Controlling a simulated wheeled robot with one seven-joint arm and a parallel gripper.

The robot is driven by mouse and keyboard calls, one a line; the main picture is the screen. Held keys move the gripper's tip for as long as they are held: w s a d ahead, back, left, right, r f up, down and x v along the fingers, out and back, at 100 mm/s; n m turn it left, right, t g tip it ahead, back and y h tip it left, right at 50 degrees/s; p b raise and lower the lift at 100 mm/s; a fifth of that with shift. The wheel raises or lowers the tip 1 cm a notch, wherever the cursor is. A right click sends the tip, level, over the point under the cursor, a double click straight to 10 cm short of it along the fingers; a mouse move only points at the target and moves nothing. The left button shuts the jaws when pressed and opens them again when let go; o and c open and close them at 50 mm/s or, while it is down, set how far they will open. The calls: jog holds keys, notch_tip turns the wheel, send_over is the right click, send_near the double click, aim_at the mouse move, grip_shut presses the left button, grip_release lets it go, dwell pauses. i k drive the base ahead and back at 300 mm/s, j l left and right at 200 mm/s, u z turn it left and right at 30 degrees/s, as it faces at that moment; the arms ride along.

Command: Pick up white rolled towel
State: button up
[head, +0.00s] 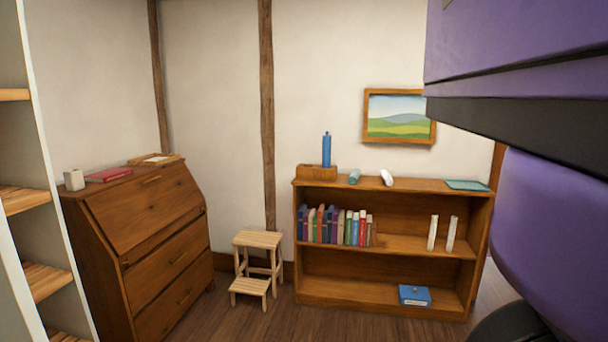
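A white rolled towel (386,178) lies on top of the low wooden bookcase (428,188), near the middle of its top board. A teal rolled item (354,176) lies a little to its left, apart from it. My gripper is not in view. A large purple and black part of my own arm fills the right side of the head view and hides what is behind it.
On the bookcase top stand a wooden box (317,172), a blue bottle (326,149) and a flat teal item (467,185). A step stool (256,262) stands left of the bookcase. A wooden desk (150,250) is farther left. Floor in front looks clear.

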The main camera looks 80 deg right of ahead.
aim_at(385, 175)
jog(key=l, duration=0.85)
jog(key=k+l+z, duration=0.1)
jog(key=l, duration=0.75)
jog(key=z, duration=0.5)
jog(key=l+z, duration=0.1)
jog(key=z, duration=0.85)
jog(key=l+z, duration=0.1)
jog(key=z, duration=0.85)
jog(key=i+j+u, duration=0.2)
jog(key=i, duration=0.35)
jog(key=i+j+u, duration=0.15)
jog(key=i+j, duration=0.15)
jog(key=i, duration=0.3)
jog(key=i+j+u, duration=0.2)
jog(key=i, duration=0.35)
